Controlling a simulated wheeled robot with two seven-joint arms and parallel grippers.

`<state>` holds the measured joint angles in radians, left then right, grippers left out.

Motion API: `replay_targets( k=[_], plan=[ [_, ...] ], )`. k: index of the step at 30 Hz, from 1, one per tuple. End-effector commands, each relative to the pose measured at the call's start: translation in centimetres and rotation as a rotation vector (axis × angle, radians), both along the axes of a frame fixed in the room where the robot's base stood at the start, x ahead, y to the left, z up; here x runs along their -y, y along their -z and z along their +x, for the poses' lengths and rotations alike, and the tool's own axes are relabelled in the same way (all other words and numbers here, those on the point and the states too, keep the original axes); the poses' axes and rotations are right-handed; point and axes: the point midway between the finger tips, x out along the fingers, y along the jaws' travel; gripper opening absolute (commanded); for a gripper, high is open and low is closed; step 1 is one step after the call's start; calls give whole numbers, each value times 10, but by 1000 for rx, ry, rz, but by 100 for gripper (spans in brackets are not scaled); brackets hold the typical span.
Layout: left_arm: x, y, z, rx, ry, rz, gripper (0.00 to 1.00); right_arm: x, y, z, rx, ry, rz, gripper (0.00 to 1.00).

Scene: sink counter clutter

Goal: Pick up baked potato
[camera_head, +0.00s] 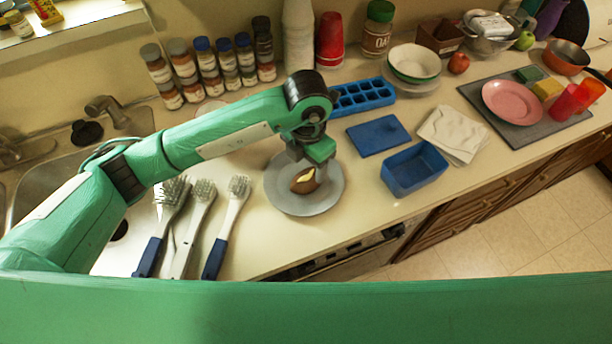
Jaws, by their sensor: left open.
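The baked potato (305,181) is brown with a pale split top and lies on a grey plate (290,205) near the counter's front edge. My left gripper (308,165) hangs from above over the potato, at its upper side in the picture. Its fingers are open and partly hidden by the wrist. I cannot tell whether the fingers touch the potato. My right gripper does not show in the head view.
Brushes (203,225) lie left of the plate, beside the sink (140,122). A blue lid (379,135) and an open blue container (414,168) stand to the right. Spice jars (208,65) and red cups (330,42) line the back.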

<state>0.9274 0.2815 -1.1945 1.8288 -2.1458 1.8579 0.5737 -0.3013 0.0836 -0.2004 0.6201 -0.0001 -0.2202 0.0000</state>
Motion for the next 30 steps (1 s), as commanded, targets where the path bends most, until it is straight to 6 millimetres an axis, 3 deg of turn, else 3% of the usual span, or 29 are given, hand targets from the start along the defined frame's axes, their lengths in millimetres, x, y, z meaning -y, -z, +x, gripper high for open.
replay_targets(
  k=[8, 16, 25, 30],
  plan=[
    [0, 18, -2, -3, 0, 0, 60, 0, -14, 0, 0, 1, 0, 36],
    [0, 54, -3, -3, 1, 0, 60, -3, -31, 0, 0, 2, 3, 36],
    [0, 61, -3, 1, 2, -2, 60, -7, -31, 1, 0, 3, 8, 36],
    [0, 60, -3, 1, 2, -2, 27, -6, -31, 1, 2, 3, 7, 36]
  ],
)
